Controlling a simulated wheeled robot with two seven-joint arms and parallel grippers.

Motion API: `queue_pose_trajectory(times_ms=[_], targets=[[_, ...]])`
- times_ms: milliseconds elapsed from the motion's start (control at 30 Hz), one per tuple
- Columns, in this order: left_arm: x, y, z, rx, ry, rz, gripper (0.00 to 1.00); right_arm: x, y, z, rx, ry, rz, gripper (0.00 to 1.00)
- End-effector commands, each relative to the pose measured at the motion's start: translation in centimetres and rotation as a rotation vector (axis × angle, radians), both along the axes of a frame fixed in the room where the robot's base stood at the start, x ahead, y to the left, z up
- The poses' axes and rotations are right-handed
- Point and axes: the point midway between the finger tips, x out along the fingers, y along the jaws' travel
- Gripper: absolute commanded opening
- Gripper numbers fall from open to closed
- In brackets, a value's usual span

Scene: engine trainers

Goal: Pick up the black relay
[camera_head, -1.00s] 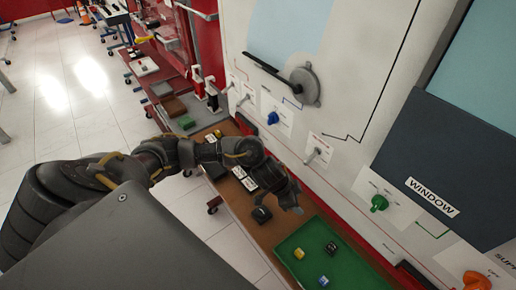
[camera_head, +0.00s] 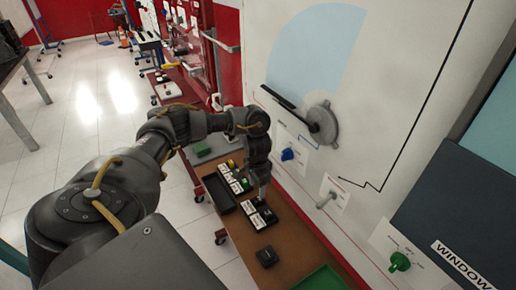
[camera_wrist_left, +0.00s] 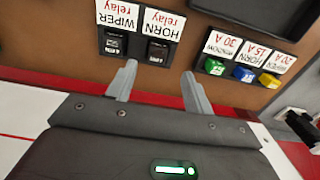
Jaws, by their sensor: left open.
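A black relay (camera_head: 267,256) lies alone on the brown shelf, below the labelled row in the head view. Two more black relays sit beside white labels: the horn relay (camera_wrist_left: 157,52) and the wiper relay (camera_wrist_left: 115,43) in the left wrist view. The labelled pair also shows in the head view (camera_head: 264,217). My left gripper (camera_wrist_left: 158,77) is open and empty, its fingertips just short of the labelled relays. In the head view the gripper (camera_head: 262,192) hangs over the shelf beside this pair, partly hidden by its own wrist. My right gripper is out of view.
Small coloured fuses with labels (camera_wrist_left: 243,73) sit right of the relays in the wrist view. A black tray (camera_head: 219,194) and a green tray (camera_head: 322,279) are on the brown shelf (camera_head: 293,262). The white panel with knobs (camera_head: 322,170) rises close along its right side.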

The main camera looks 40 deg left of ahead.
Motion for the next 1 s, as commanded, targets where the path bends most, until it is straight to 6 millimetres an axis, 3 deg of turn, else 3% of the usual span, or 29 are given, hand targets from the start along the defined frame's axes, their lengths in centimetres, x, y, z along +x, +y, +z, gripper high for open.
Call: queue_pose_trajectory(times_ms=[33, 333, 633, 933, 1000], targets=[[-0.1, 0.0, -0.8, 0.000, 0.001, 0.000, 0.52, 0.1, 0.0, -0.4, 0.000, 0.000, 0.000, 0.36], [-0.3, 0.0, -1.7, 0.001, 0.002, 0.002, 0.52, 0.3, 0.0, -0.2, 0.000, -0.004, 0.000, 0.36], [-0.7, -0.2, -5.8, 0.001, 0.001, 0.003, 0.52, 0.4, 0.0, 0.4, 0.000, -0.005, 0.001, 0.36], [-0.7, -0.2, -6.3, 0.001, -0.001, 0.002, 0.52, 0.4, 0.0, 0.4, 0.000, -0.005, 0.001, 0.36], [-0.7, -0.2, -6.3, 0.000, -0.001, 0.002, 0.44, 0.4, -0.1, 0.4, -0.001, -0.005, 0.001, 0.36]])
